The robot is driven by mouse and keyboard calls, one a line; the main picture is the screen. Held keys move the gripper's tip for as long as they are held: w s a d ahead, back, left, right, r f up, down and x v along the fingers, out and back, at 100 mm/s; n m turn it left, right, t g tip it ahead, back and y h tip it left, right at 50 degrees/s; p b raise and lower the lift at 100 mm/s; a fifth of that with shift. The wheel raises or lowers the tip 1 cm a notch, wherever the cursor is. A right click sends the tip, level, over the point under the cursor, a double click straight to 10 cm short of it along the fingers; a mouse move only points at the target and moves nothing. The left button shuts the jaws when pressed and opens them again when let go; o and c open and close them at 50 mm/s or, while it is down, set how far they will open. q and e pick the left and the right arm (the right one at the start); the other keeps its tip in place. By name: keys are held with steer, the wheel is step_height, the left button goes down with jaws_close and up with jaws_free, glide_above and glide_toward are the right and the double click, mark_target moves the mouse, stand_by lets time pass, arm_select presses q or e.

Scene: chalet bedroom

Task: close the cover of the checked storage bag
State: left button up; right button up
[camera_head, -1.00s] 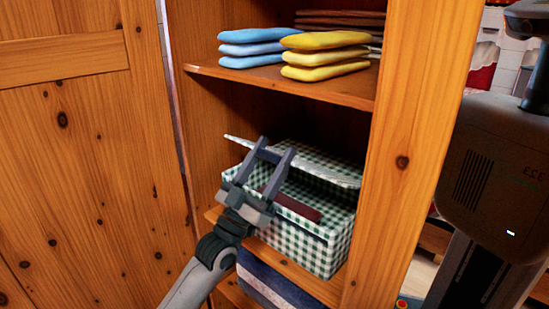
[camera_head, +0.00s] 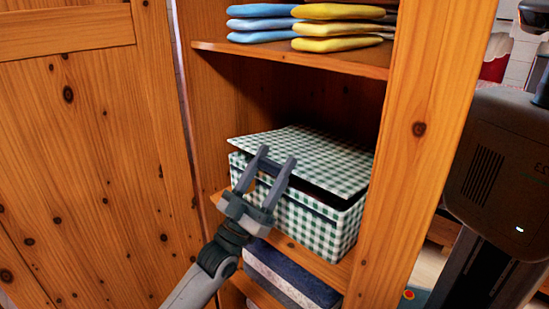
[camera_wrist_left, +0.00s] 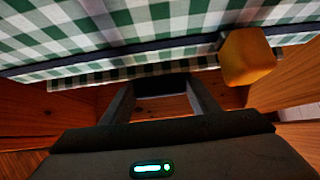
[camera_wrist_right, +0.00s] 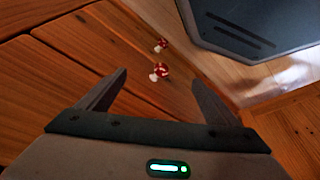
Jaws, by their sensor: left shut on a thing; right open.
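The green-and-white checked storage bag (camera_head: 310,228) stands on the lower shelf of the wooden cabinet. Its checked cover (camera_head: 318,155) lies low over the box, slightly tilted, with a dark gap along the front and right edge. My left gripper (camera_head: 276,156) is at the front of the bag, its fingertips at the cover's front edge and shut on it, though the fingers look well apart. In the left wrist view the checked cloth with dark trim (camera_wrist_left: 130,55) fills the top, beside an orange tab (camera_wrist_left: 248,55). My right gripper (camera_wrist_right: 160,85) is open and empty, away from the bag.
The upper shelf (camera_head: 300,58) holds folded blue cloths (camera_head: 262,24) and yellow cloths (camera_head: 340,29). A dark folded textile (camera_head: 290,272) lies below the bag. The cabinet's right post (camera_head: 418,150) and the wooden door (camera_head: 90,150) flank the opening. Small red-and-white objects (camera_wrist_right: 160,71) show below my right gripper.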

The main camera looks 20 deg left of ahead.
arm_select(q)
steer(key=shift+s+f, duration=0.1)
steer(key=shift+f, duration=0.8)
arm_select(e)
steer(key=shift+w+a, duration=0.25)
steer(key=shift+a, duration=0.1)
arm_select(q)
steer(key=o, duration=1.5)
steer(key=shift+r, duration=0.1)
steer(key=shift+a, duration=0.1)
steer(key=shift+s+a+f, duration=0.1)
steer(key=shift+s+f, duration=0.25)
steer(key=shift+f, duration=0.05)
steer(key=b+v, duration=0.2)
steer(key=v, duration=1.4)
steer(key=shift+s+b, duration=0.15)
steer(key=shift+b, duration=0.25)
arm_select(e)
steer(key=shift+w+a+r+t+y, duration=0.1)
steer(key=shift+w+a+t+y, duration=0.25)
steer(key=shift+w+a+t, duration=0.4)
steer(key=shift+w+a+t+y, duration=0.35)
steer(key=shift+w+a, duration=0.05)
steer(key=shift+a, duration=0.5)
arm_select(q)
steer(key=shift+f, duration=0.1)
